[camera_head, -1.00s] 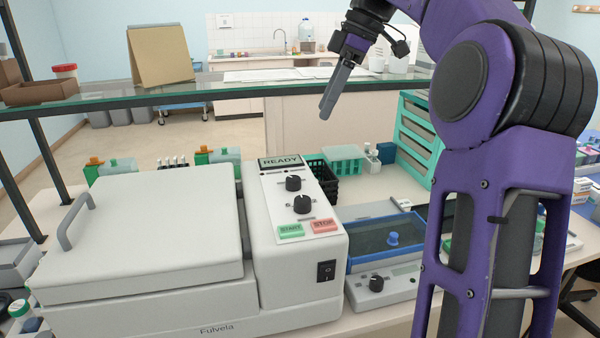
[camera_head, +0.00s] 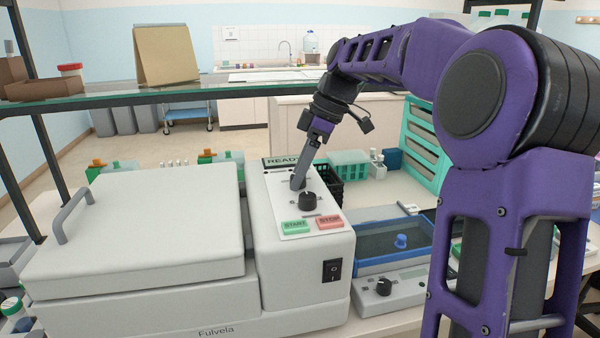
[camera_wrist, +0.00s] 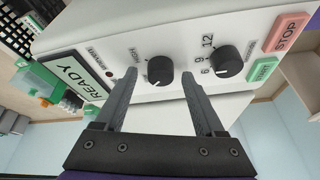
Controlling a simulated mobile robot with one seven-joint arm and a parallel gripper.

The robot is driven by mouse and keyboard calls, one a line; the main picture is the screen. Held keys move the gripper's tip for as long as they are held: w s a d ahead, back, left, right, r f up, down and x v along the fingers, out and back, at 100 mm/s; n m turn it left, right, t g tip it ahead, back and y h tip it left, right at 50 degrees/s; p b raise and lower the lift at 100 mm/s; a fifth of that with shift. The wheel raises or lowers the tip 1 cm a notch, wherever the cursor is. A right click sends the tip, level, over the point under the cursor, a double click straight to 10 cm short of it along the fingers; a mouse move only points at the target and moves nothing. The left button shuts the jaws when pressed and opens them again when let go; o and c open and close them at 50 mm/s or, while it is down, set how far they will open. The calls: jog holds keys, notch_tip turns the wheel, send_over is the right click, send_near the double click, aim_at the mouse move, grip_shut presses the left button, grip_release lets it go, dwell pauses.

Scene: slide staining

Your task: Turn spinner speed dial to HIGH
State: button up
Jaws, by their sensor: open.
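The white spinner (camera_head: 300,258) stands at the centre left with a sloped control panel. Its upper black dial (camera_wrist: 160,70), the one nearer the READY display, shows in the wrist view with small labels too blurred to read surely. A second black dial (camera_wrist: 224,59) beside it carries the marks 6, 9 and 12; it also shows in the head view (camera_head: 308,201). My gripper (camera_head: 298,184) is open and empty, low over the upper dial. In the wrist view its fingertips (camera_wrist: 158,76) lie either side of that dial; contact cannot be told. In the head view the fingers largely hide this dial.
The green START button (camera_head: 296,227) and red STOP button (camera_head: 330,222) sit below the dials. A READY display (camera_wrist: 72,78) is at the panel's far end. A glass shelf (camera_head: 230,89) crosses behind. A blue-rimmed device (camera_head: 388,266) stands to the right.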

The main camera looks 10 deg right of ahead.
grip_shut()
dwell(0.4)
jog(key=m+t+b, duration=0.1)
jog(key=m, duration=0.2)
jog(key=shift+s+m+h, duration=0.1)
jog(key=shift+m+h, duration=0.2)
jog(key=shift+m, duration=0.1)
jog(key=m+t+h, duration=0.1)
jog(key=m, duration=0.3)
jog(key=shift+a+t, duration=0.1)
jog(key=shift+t, duration=0.3)
jog(key=m, duration=0.2)
jog(key=m+h, duration=0.1)
jog(key=m, duration=0.1)
jog(key=shift+s+a+m+t+h+p, duration=0.1)
jog(key=shift+m+t+h+p, duration=0.2)
jog(key=shift+m+t, duration=0.1)
jog(key=shift+m+h+p, duration=0.3)
jog(key=shift+m+h, duration=0.3)
jog(key=shift+m, duration=1)
